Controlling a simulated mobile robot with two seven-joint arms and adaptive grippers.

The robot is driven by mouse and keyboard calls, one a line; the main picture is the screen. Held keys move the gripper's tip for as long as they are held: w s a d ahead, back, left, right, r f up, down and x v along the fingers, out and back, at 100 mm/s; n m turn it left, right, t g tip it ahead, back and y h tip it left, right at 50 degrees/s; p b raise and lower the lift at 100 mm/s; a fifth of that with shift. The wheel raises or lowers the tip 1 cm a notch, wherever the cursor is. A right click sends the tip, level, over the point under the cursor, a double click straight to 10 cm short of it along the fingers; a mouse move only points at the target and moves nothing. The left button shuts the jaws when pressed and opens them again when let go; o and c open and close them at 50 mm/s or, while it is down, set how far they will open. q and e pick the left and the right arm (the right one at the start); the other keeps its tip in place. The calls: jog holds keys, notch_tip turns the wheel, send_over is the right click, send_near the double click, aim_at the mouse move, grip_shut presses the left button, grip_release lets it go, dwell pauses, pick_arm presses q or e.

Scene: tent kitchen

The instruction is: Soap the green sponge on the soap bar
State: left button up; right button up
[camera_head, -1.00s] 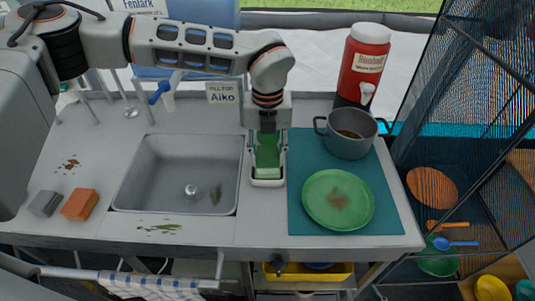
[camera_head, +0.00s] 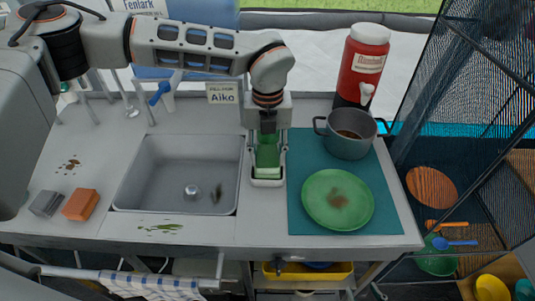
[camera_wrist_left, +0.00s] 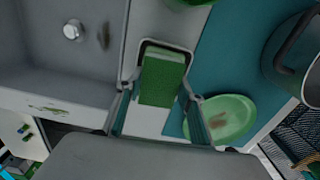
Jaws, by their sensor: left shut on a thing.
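The green sponge (camera_head: 267,157) is in my left gripper (camera_head: 267,151), right of the sink. It also shows in the left wrist view (camera_wrist_left: 162,82) between the two fingers of my left gripper (camera_wrist_left: 158,112). The gripper points down and is shut on the sponge. The sponge's lower end is over or in a small white-rimmed dish (camera_head: 267,184), whose rim also shows in the left wrist view (camera_wrist_left: 146,43). The soap bar cannot be made out apart from the green sponge; whether they touch is hidden. My right gripper is not in view.
The grey sink (camera_head: 165,165) lies left of the dish. A teal mat (camera_head: 300,215) at right holds a dirty green plate (camera_head: 322,203) and a grey pot (camera_head: 348,148). An orange block (camera_head: 81,204) and a grey block (camera_head: 46,203) sit at far left. A red jug (camera_head: 365,65) stands behind.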

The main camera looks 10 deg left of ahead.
aim_at(259, 154)
pick_arm(q)
jog(key=shift+r+p, duration=1.75)
jog(key=shift+r, duration=1.65)
pick_arm(e)
jog(key=r, duration=0.2)
jog(key=w+r, duration=0.1)
jog(key=r, duration=0.2)
jog(key=shift+f, duration=0.2)
pick_arm(q)
jog(key=m, duration=0.1)
jog(key=a+m, duration=0.1)
jog(key=m, duration=0.1)
jog(key=a+m, duration=0.1)
jog(key=shift+s+a+f+m, duration=0.1)
jog(key=shift+s+m, duration=0.15)
jog(key=shift+m, duration=0.15)
jog(key=s+a+m, duration=0.3)
jog(key=a+m, duration=0.2)
jog(key=m, duration=1.2)
jog(key=s+a+f+m, duration=0.1)
jog(key=s+a+m, duration=0.2)
jog(key=m, duration=1.4)
jog(key=a, duration=0.3)
jog(key=shift+s+a, duration=0.15)
jog(key=shift+s, duration=0.25)
